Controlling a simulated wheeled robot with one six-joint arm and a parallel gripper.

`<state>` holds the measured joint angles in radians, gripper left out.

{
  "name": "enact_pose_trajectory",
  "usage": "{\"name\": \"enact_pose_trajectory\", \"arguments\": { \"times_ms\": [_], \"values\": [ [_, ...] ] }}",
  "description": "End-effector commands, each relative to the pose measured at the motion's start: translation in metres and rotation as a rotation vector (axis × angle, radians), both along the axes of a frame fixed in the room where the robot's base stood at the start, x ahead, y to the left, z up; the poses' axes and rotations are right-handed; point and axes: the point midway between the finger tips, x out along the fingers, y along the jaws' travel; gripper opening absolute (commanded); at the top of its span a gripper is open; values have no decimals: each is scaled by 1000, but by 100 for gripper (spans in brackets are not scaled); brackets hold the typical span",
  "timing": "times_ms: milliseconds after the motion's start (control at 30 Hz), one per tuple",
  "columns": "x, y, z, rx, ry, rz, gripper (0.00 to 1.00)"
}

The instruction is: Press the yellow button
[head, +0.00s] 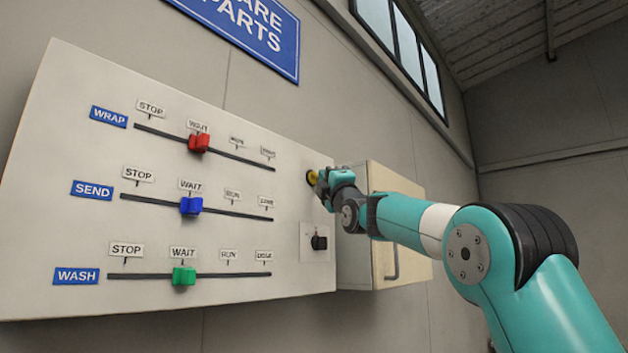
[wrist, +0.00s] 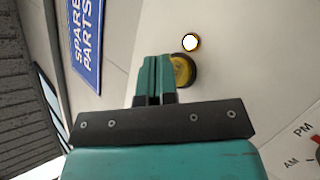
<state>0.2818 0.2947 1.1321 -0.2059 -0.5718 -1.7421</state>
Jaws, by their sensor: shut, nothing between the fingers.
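The yellow button (head: 312,177) sits at the right part of the panel in the head view, partly hidden by my gripper. In the wrist view the yellow button (wrist: 183,71) has a dark surround, and the fingers cover its left side. My gripper (wrist: 158,60) is shut and empty, its fingertips at the button's left edge in that view. My gripper (head: 324,186) also shows right at the button in the head view. I cannot tell whether the fingertips touch the button or whether it is pressed in.
The panel (head: 60,170) carries red (head: 199,143), blue (head: 191,205) and green (head: 184,275) sliders, all near WAIT. A black knob (head: 319,242) sits below the button. A pale box (head: 385,200) with a handle stands right of the panel. A bright round lamp (wrist: 190,42) is beside the button.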

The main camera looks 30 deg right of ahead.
Motion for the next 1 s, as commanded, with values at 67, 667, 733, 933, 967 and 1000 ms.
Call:
{"name": "enact_pose_trajectory", "arguments": {
  "times_ms": [67,667,733,933,967,1000],
  "values": [
    [-5,-2,-3,0,-1,-1,0],
    [-55,-20,-2,0,0,0,0],
    [-56,-20,-1,0,0,0,0],
    [-56,-20,0,0,0,0,0],
    [-56,-20,0,0,0,0,0],
    [-56,-20,0,0,0,0,0]
  ]
}}
